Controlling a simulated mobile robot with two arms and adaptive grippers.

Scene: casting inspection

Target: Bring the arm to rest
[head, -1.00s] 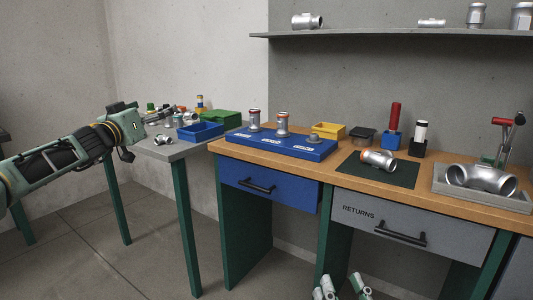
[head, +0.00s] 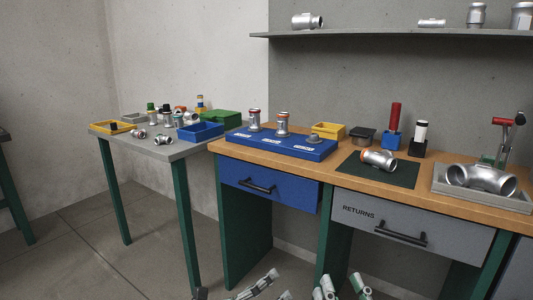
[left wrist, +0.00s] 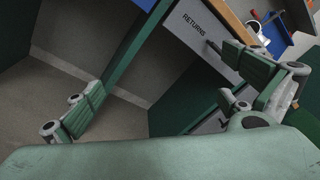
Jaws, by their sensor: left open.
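My left gripper (head: 238,292) is low at the bottom edge of the head view, in front of the workbench, its fingers partly cut off by the frame. In the left wrist view my left gripper (left wrist: 165,78) shows its two green-padded fingers spread wide with nothing between them. My right gripper (head: 342,288) shows at the bottom of the head view, right of the left one, with its two fingers apart and no object seen between them. The left arm no longer crosses the side table.
The wooden workbench (head: 300,166) has a blue drawer (head: 290,194) and a grey RETURNS drawer (head: 385,222). It carries a blue fixture block (head: 270,145), a dark mat (head: 350,172) with a casting and a grey tray (head: 450,193). The side table (head: 185,151) holds bins and several castings.

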